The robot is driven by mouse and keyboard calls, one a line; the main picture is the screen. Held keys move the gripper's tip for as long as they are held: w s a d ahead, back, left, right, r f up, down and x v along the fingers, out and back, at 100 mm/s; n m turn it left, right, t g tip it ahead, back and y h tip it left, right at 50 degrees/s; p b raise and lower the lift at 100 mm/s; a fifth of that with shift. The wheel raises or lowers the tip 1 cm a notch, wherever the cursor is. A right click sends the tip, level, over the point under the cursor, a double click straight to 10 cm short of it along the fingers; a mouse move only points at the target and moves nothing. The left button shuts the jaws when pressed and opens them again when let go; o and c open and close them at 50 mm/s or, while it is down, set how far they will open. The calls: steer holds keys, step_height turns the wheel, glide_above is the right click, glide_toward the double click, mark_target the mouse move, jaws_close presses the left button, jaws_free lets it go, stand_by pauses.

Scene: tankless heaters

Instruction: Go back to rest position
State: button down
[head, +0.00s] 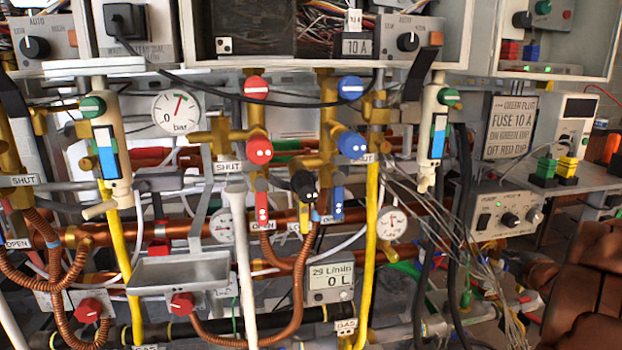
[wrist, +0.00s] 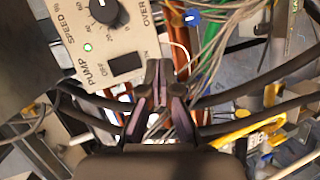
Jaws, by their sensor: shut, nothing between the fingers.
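My gripper (wrist: 160,85) shows in the wrist view, its two dark fingers shut with nothing between them. Its tips are just beside a beige pump control box (wrist: 105,40) with a black speed knob, a lit green lamp and a dark rocker switch marked off and on. The fingers look close to the box's edge; I cannot tell if they touch it. The gripper is not clearly seen in the head view. Brown links at the lower right of the head view look like my own arm.
A wall of heater pipework fills the head view, with red valve handles (head: 257,150), blue handles (head: 352,145) and a metal tray (head: 180,272). Loose grey cables (head: 445,235) hang left of a control box (head: 505,212). Black cables (wrist: 265,85) run beside my fingers.

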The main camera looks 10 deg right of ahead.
steer(key=s+a+f+m+g, duration=0.2)
steer(key=s+a+m+g, duration=0.15)
steer(key=a, duration=0.45)
steer(key=s+a+f+m+g, duration=0.3)
steer(key=a+m, duration=0.1)
steer(key=a, duration=0.4)
steer(key=s+a+f+m+g, duration=0.2)
steer(key=s+a+m+g, duration=0.15)
steer(key=a, duration=0.45)
steer(key=s+a+f+m+g+y, duration=0.15)
steer(key=s+a+g+y, duration=0.45)
steer(key=s+a, duration=1.45)
step_height(320, 180, up, 26)
steer(key=h+p, duration=0.1)
steer(key=p, duration=2.4)
steer(key=shift+a+r, duration=0.15)
steer(key=shift+r, duration=0.1)
steer(key=shift+s, duration=0.1)
